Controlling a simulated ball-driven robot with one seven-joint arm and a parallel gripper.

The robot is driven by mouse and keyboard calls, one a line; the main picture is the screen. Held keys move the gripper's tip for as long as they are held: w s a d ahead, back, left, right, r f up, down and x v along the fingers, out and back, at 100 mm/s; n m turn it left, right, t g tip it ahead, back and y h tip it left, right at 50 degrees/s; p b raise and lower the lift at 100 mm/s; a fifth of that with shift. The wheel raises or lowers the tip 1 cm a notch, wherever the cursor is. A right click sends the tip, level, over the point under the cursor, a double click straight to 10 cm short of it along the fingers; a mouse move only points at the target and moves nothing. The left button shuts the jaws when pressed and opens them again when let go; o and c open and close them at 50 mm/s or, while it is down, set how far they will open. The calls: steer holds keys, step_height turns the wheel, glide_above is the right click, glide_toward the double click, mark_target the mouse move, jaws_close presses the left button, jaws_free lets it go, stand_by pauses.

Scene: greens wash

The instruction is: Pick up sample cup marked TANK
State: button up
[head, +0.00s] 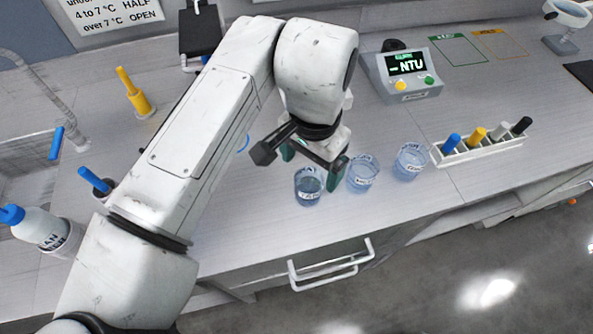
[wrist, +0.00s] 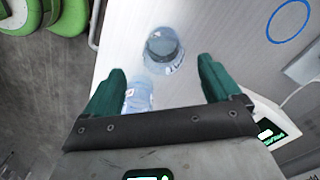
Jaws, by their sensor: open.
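Three clear sample cups stand upright in a row near the counter's front edge in the head view. The left cup (head: 309,187) holds darker liquid; its small label seems to read TANK. The middle cup (head: 363,173) and right cup (head: 410,160) have labels too small to read. My gripper (head: 312,166) is open and empty, its green fingers just above and behind the left cup. In the wrist view, the left cup (wrist: 164,48) lies beyond the gap between my fingertips (wrist: 162,68). Another cup (wrist: 138,96) is beside the left finger, partly hidden by the gripper.
A rack with coloured pens (head: 480,148) stands right of the cups. A meter reading NTU (head: 408,72) stands behind. A white bottle (head: 42,228) and a yellow-handled tool (head: 136,95) are at the left. A drawer handle (head: 330,268) juts from the front.

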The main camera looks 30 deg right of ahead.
mark_target(307, 189)
steer(key=f+p, duration=0.1)
steer(key=f, duration=0.9)
steer(key=shift+w+f+p, duration=0.2)
steer(key=shift+f+p, duration=0.1)
steer(key=shift+p, duration=0.05)
steer(key=c, duration=1.1)
steer(key=shift+r, duration=0.2)
steer(key=shift+r+b, duration=0.45)
steer(key=shift+r, duration=0.55)
steer(key=shift+s+a+r+b, duration=0.45)
steer(key=shift+s+a+r, duration=0.3)
steer(key=shift+s+r, duration=1.25)
steer(key=shift+s+a+r+b, duration=0.45)
steer(key=shift+s+a+r, duration=0.35)
steer(key=shift+s+r, duration=1.15)
steer(key=shift+s+a+r+b, duration=0.6)
steer(key=shift+s+r, duration=0.75)
steer(key=shift+s, duration=1.25)
